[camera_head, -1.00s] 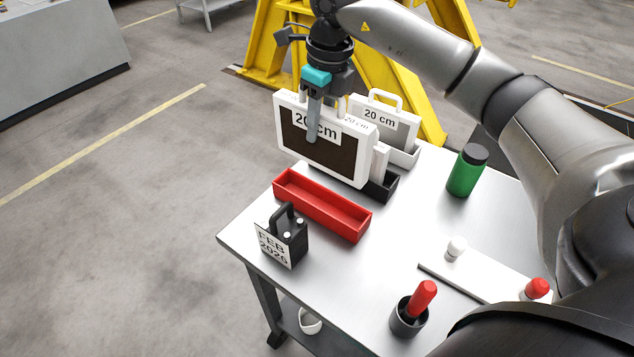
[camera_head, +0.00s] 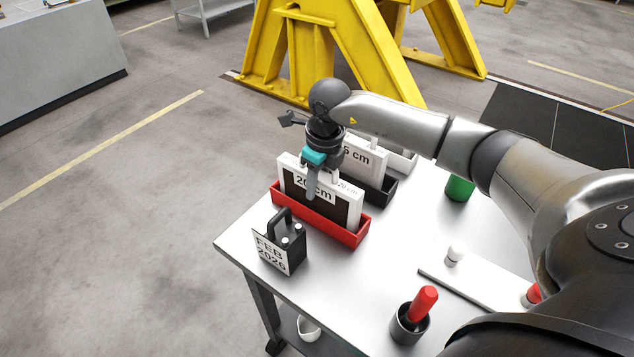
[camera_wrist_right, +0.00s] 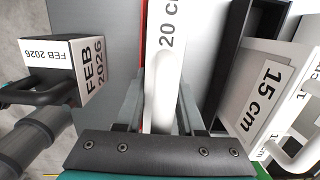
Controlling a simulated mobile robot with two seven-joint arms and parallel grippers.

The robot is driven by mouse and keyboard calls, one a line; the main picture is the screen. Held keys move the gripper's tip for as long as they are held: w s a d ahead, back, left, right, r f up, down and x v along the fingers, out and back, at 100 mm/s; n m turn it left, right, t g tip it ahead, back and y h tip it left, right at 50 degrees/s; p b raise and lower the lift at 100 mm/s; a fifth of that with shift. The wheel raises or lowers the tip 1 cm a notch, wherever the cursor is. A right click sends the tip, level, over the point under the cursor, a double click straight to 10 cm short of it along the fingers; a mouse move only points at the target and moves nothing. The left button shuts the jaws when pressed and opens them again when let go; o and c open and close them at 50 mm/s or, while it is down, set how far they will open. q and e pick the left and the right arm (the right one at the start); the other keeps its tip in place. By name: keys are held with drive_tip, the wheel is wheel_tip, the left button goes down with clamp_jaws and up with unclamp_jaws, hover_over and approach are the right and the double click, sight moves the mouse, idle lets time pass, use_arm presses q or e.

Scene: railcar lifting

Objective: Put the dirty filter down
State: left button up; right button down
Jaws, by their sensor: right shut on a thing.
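The dirty filter (camera_head: 330,209) has a white frame, a dark brown face and a 20 cm label. It stands upright in the red tray (camera_head: 345,236), its lower part hidden by the tray wall. My right gripper (camera_head: 311,192) is shut on the filter's top handle; in the right wrist view the handle (camera_wrist_right: 162,100) lies between the fingers. I cannot tell whether the filter rests on the tray floor. My left gripper is not in view.
A black tray (camera_head: 382,194) behind holds a white filter labelled 15 cm (camera_head: 362,157). A dark block marked FEB 2026 (camera_head: 283,247) stands in front of the red tray. A green bottle (camera_head: 459,188) and a red-handled tool in a dark cup (camera_head: 411,322) stand to the right.

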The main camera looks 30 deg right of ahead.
drive_tip(key=shift+f, duration=0.15)
drive_tip(key=c, duration=0.5)
unclamp_jaws()
drive_tip(key=shift+r, duration=0.2)
drive_tip(key=r, duration=0.4)
drive_tip(key=s+r, duration=0.1)
drive_tip(key=r, duration=0.7)
drive_tip(key=shift+s+d+p, duration=0.2)
drive_tip(key=shift+d+p, duration=0.1)
drive_tip(key=shift+p, duration=0.05)
